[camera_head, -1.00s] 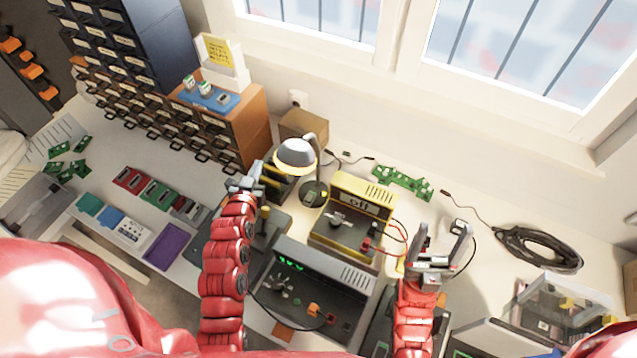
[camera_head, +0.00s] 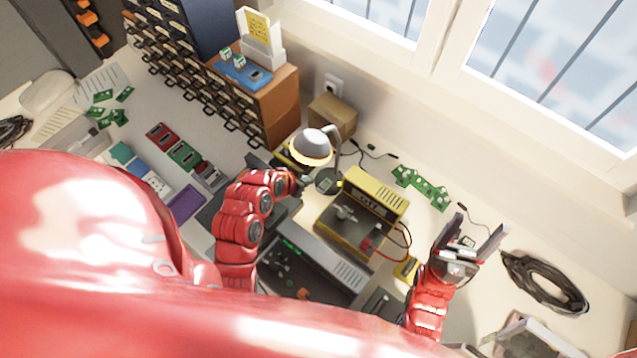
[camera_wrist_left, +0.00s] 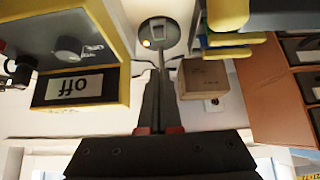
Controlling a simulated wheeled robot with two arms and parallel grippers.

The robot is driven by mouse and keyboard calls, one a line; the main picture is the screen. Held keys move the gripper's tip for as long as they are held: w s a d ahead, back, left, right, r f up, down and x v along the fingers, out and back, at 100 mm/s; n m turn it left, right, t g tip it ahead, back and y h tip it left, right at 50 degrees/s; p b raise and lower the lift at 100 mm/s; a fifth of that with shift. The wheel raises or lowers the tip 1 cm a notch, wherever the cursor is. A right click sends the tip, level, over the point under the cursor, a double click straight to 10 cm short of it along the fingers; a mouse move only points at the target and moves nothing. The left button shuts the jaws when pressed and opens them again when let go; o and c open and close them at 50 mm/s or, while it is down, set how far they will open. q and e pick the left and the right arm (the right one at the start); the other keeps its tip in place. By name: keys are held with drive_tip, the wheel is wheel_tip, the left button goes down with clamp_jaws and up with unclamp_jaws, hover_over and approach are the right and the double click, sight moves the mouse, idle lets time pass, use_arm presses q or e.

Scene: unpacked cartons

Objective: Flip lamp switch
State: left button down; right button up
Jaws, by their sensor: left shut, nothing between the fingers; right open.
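The desk lamp has a grey dome shade (camera_head: 311,146) with a pale yellow rim, a curved dark neck and a round dark base (camera_head: 328,181). In the left wrist view the lamp base (camera_wrist_left: 157,28) is at the top centre, with a small orange glowing spot and a greenish rectangle, perhaps the switch. My left gripper (camera_wrist_left: 160,72) is shut and empty, its fingertips pointing at the base; contact cannot be told. In the head view my left gripper (camera_head: 307,182) is small and partly hidden beside the base. My right gripper (camera_head: 482,228) is open and empty, right of the yellow device.
A yellow device (camera_head: 378,188), reading "off" in the wrist view, stands just right of the lamp. A cardboard box (camera_head: 333,115) is behind it. A grey device (camera_head: 330,262) is in front. A coiled black cable (camera_head: 545,282) and green circuit boards (camera_head: 422,187) lie to the right.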

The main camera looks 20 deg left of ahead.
use_arm(q)
drive_tip(key=b+x, duration=0.2)
drive_tip(key=x, duration=0.8)
drive_tip(key=shift+d+f, duration=0.15)
drive_tip(key=shift+f, duration=0.15)
wheel_tip(320, 180, down, 2)
drive_tip(key=shift+s+f+b, duration=0.2)
drive_tip(key=shift+b, duration=0.3)
drive_tip(key=shift+f, duration=0.55)
